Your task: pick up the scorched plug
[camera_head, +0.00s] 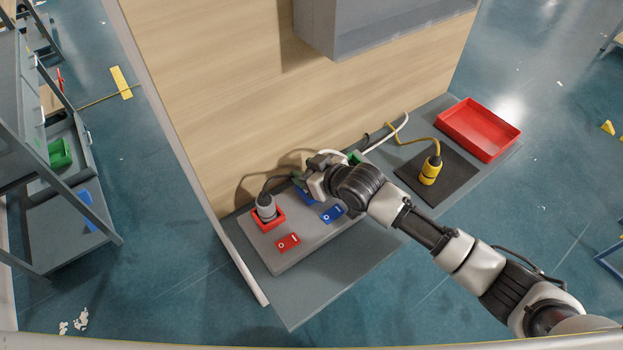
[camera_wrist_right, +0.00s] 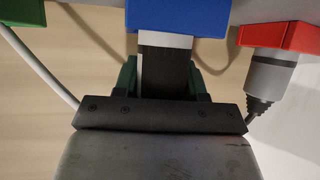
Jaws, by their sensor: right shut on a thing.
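My right gripper (camera_head: 309,183) reaches over the grey panel at the blue socket (camera_head: 302,197). In the right wrist view its dark fingers (camera_wrist_right: 166,88) are shut on a dark plug with a light band (camera_wrist_right: 165,62), likely the scorched plug. That plug's end meets the blue socket (camera_wrist_right: 178,14); how deep it sits I cannot tell. In the head view the gripper hides this plug. A grey plug (camera_head: 266,206) stands upright in the red socket (camera_head: 277,222); it also shows in the wrist view (camera_wrist_right: 268,78). My left gripper is not in view.
Red (camera_head: 287,242) and blue (camera_head: 333,214) switches are on the panel. A yellow plug (camera_head: 430,171) stands on a black mat (camera_head: 440,187), with a red tray (camera_head: 481,128) to its right. A green socket (camera_head: 355,157) lies behind my arm. A wooden wall (camera_head: 220,90) rises behind.

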